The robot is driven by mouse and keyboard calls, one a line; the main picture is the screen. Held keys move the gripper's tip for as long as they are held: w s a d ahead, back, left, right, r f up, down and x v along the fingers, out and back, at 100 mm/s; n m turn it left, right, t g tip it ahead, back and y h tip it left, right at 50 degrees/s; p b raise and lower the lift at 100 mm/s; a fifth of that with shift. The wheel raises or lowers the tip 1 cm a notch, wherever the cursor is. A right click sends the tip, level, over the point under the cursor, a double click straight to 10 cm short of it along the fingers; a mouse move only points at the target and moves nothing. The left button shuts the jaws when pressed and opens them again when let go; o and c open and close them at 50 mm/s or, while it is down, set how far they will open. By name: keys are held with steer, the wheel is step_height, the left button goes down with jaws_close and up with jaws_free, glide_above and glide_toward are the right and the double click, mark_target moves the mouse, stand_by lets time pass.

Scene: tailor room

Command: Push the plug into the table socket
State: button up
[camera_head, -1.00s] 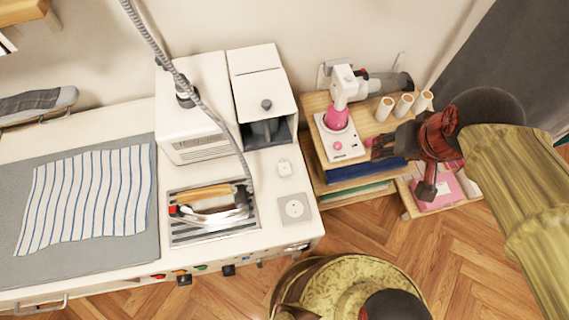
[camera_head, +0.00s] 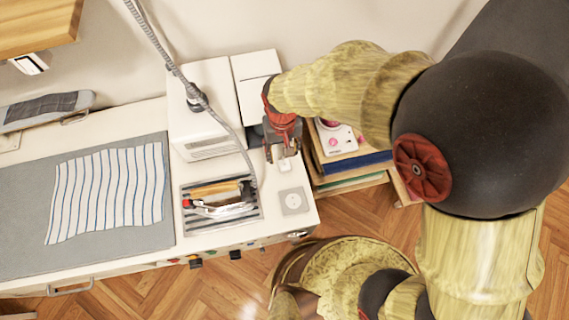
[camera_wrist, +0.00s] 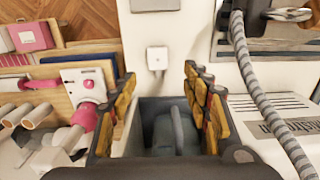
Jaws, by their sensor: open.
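The small white plug (camera_head: 284,166) lies on the white table top, just behind the square table socket (camera_head: 294,200) and apart from it. In the wrist view the plug (camera_wrist: 157,58) is just beyond the fingertips, with the edge of the socket (camera_wrist: 155,5) at the top of the picture. My gripper (camera_head: 282,154) is open and empty, pointing down at the plug. In the wrist view its fingers (camera_wrist: 159,76) stand wide apart on either side of the plug's line. I cannot tell its height above the table.
An iron (camera_head: 218,200) on its rack and its grey hose (camera_head: 230,130) lie left of the plug. A shelf with a white-and-pink machine (camera_head: 336,138) stands to the right. A striped cloth (camera_head: 105,190) covers the ironing mat.

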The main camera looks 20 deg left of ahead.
mark_target(284, 164)
steer(key=shift+f, duration=0.15)
steer(key=shift+f, duration=1.2)
steer(key=f, duration=0.1)
steer(key=f+b, duration=0.1)
steer(key=f, duration=0.2)
steer(key=shift+s+d+b, duration=0.15)
steer(key=shift+d+b, duration=0.15)
steer(key=shift+d, duration=0.05)
steer(key=shift+f, duration=0.6)
steer(key=shift+c, duration=1.4)
steer(key=c, duration=0.8)
